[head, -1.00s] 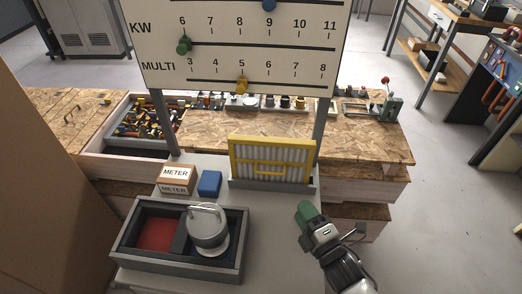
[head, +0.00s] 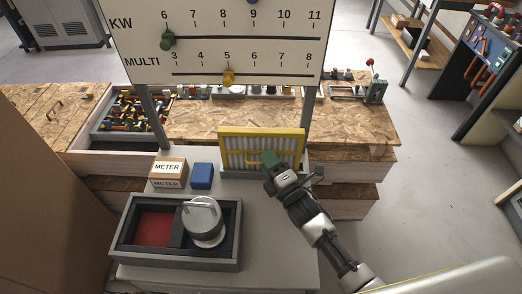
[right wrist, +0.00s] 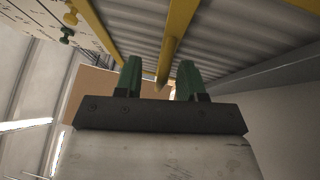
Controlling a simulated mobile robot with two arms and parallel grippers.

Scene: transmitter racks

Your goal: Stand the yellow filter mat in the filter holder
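The yellow filter mat (head: 235,150), a yellow frame around pale pleats with a yellow handle bar, stands upright in the grey filter holder (head: 226,173) at the back of the grey table. In the right wrist view its handle (right wrist: 176,38) runs toward the gap between my right gripper's fingers. My right gripper (head: 268,160), with green fingertips, is in front of the mat's right half and hides part of it. In the right wrist view the two fingers (right wrist: 160,80) are apart, with the handle's lower end between or just beyond them. My left gripper is not in view.
A dark tray (head: 118,250) with a red compartment and a silver lidded can (head: 207,225) stands at the front left. A meter box (head: 168,172) and a blue block (head: 202,175) sit behind it. A scale board (head: 215,50) stands above the mat.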

